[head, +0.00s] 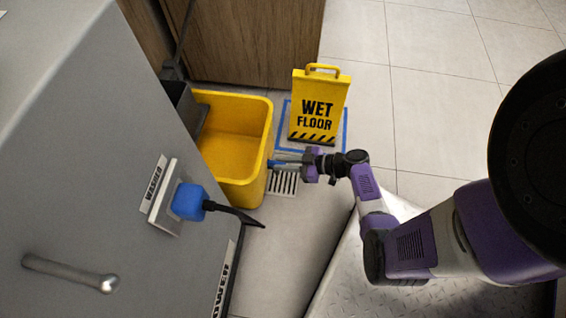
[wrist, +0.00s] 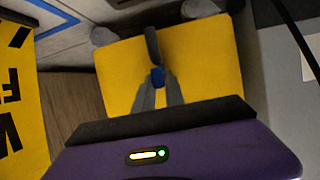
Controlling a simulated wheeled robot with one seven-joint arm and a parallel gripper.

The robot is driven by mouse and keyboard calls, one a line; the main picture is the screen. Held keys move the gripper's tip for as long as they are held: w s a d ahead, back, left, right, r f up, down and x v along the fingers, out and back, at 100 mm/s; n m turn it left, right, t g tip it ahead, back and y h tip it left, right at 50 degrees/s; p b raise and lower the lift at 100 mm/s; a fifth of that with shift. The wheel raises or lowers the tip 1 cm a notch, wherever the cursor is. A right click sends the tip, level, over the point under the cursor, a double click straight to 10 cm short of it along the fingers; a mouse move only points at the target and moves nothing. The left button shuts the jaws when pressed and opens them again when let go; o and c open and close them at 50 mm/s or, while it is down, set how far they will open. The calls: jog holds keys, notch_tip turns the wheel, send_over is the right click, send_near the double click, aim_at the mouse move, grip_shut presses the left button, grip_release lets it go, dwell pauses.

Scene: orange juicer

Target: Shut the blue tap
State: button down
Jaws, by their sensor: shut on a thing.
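The blue tap is a small blue piece (head: 271,163) at the right side of the yellow bucket (head: 264,170) in the head view. In the wrist view the blue piece (wrist: 157,77) sits against the bucket's yellow wall (wrist: 205,60), with a dark grey curved part (wrist: 152,45) beyond it. My gripper (head: 281,161) reaches in from the right, its fingers shut on the blue piece. In the wrist view my fingertips (wrist: 160,84) close around its near end. The fingers partly hide the tap, and I cannot tell how far it is turned.
A yellow wet floor sign (head: 319,106) stands in a blue taped outline behind my gripper. A floor drain (head: 283,183) lies below it. A grey cabinet (head: 80,150) at left carries a larger blue block (head: 188,202) with a black arm jutting out. Tiled floor at right is clear.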

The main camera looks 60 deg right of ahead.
jog(key=shift+w+a+m+g+h, duration=0.1)
jog(key=shift+a+m+g+h, duration=0.35)
jog(key=shift+m+h, duration=1.6)
jog(key=shift+w+a+m+g+h, duration=0.1)
jog(key=shift+a+m+g+h, duration=0.35)
jog(key=shift+m+h, duration=1.55)
jog(key=shift+w+a+m+g+h, duration=0.1)
jog(key=shift+a+m+g+h, duration=0.35)
jog(key=shift+m+h, duration=1.6)
jog(key=shift+w+m+g+h, duration=0.1)
jog(key=shift+m+g+h, duration=0.2)
jog(key=shift+g+h, duration=0.45)
jog(key=c, duration=1.4)
grip_release()
jog(key=shift+d+n+t+y, duration=0.15)
jog(key=shift+n+t+y, duration=1.15)
jog(key=shift+n, duration=0.2)
jog(key=shift+s+d+n+t+y, duration=0.15)
jog(key=shift+s+n+t+y, duration=0.1)
jog(key=shift+n+t+y, duration=0.25)
